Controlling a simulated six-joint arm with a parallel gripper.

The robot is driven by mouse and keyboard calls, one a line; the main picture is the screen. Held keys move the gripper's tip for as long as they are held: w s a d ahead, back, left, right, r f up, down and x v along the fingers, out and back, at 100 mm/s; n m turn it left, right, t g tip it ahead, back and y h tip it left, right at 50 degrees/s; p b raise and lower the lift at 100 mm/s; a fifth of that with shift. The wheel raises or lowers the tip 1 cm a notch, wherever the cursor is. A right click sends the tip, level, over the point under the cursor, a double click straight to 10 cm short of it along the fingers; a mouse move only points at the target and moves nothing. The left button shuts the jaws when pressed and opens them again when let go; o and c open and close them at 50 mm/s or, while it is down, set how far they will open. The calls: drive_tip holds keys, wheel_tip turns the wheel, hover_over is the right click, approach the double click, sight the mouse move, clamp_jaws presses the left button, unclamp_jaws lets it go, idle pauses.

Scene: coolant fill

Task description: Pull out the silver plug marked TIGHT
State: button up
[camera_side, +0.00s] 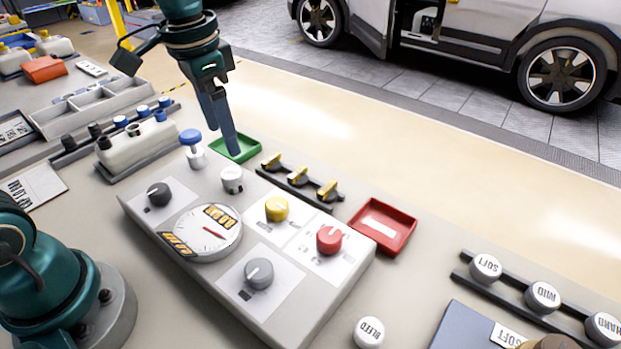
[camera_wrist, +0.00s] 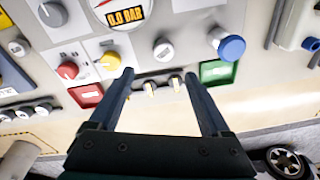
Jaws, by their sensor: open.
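A small silver plug (camera_side: 231,179) sits upright in the far part of the grey panel, with dark marks on top too small to read. It also shows in the wrist view (camera_wrist: 163,50), beyond and between my fingertips. My gripper (camera_side: 224,142) is open and empty, pointing down above the panel's far edge. In the wrist view my gripper (camera_wrist: 159,75) has its two fingers wide apart, with nothing between them touching either one.
A blue-topped valve (camera_side: 190,139) stands left of the plug. A green tray (camera_side: 240,147), a rack of brass-coloured pieces (camera_side: 298,176) and a red tray (camera_side: 383,226) lie behind the panel. Yellow (camera_side: 277,208) and red (camera_side: 329,239) knobs stand on the panel.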

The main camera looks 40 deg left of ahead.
sight(231, 173)
drive_tip(key=f, duration=0.1)
drive_tip(key=f+g, duration=0.1)
drive_tip(key=w+a+f, duration=0.1)
drive_tip(key=shift+f, duration=0.35)
drive_tip(key=shift+s+f, duration=0.1)
drive_tip(key=shift+f, duration=2.55)
drive_tip(key=shift+c, duration=0.4)
drive_tip(key=c, duration=1.2)
drive_tip(key=shift+r, duration=0.4)
drive_tip(key=shift+r, duration=2.1)
